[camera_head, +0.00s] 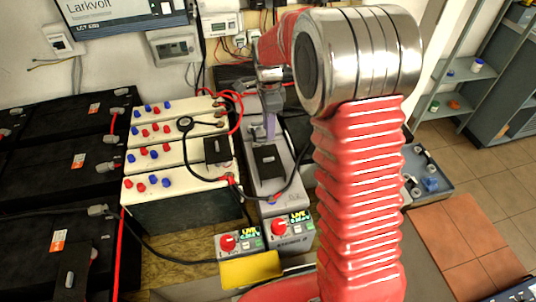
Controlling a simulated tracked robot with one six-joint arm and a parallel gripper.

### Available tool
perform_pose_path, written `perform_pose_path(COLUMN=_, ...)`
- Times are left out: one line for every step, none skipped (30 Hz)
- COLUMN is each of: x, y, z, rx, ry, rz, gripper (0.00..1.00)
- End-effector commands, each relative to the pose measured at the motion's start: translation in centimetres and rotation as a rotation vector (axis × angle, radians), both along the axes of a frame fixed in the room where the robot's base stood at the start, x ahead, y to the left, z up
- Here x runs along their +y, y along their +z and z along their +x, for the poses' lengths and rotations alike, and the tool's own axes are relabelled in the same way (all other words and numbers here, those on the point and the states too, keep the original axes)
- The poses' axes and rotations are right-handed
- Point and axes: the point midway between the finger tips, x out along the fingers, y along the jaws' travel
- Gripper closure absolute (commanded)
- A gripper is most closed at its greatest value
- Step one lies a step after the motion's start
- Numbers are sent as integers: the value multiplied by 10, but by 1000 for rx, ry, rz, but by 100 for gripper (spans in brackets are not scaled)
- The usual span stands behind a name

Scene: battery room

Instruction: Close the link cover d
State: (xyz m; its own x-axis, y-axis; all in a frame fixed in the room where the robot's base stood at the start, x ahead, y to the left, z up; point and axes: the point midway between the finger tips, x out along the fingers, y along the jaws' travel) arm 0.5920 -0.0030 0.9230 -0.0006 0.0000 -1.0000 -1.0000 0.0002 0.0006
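My gripper (270,128) points down just left of my red arm, above a grey unit. It is small in the view, and I cannot tell whether its fingers are open or shut. A black cover (268,163) lies on the grey unit right below it; I cannot tell whether they touch. Another black cover (217,150) is to the left, at the right end of the cream-topped batteries. No letter is readable on either, so I cannot tell which is link cover d. My arm hides what is behind it.
Black batteries (60,165) fill the left. Cream-topped batteries (180,180) carry red and blue caps, with red and black cables looping near my gripper. Two meters with red knobs (228,242) and a yellow block (250,269) are in front. Shelves (466,75) stand at the right beside open tiled floor.

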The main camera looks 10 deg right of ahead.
Motion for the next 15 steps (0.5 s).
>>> perform_pose_path(x=0, y=0, z=0, rx=0, ry=-2, rz=0, gripper=73)
perform_pose_path(x=0, y=0, z=0, rx=0, ry=-2, rz=0, gripper=73)
perform_pose_path(x=0, y=0, z=0, rx=0, ry=-1, rz=0, gripper=73)
perform_pose_path(x=0, y=0, z=0, rx=0, ry=-1, rz=0, gripper=73)
perform_pose_path(x=0, y=0, z=0, rx=0, ry=-1, rz=0, gripper=73)
perform_pose_path(x=0, y=0, z=0, rx=0, ry=0, rz=0, gripper=73)
perform_pose_path(x=0, y=0, z=0, rx=0, ry=0, rz=0, gripper=73)
perform_pose_path(x=0, y=0, z=0, rx=0, ry=0, rz=0, gripper=73)
perform_pose_path(x=0, y=0, z=0, rx=0, ry=0, rz=0, gripper=73)
perform_pose_path(x=0, y=-1, z=0, rx=0, ry=1, rz=0, gripper=73)
perform_pose_path(x=0, y=-2, z=0, rx=1, ry=1, rz=0, gripper=73)
perform_pose_path(x=0, y=-4, z=0, rx=1, ry=1, rz=0, gripper=73)
perform_pose_path(x=1, y=-6, z=0, rx=2, ry=1, rz=0, gripper=73)
perform_pose_path(x=1, y=-8, z=0, rx=2, ry=1, rz=0, gripper=73)
perform_pose_path(x=1, y=-11, z=0, rx=3, ry=1, rz=0, gripper=73)
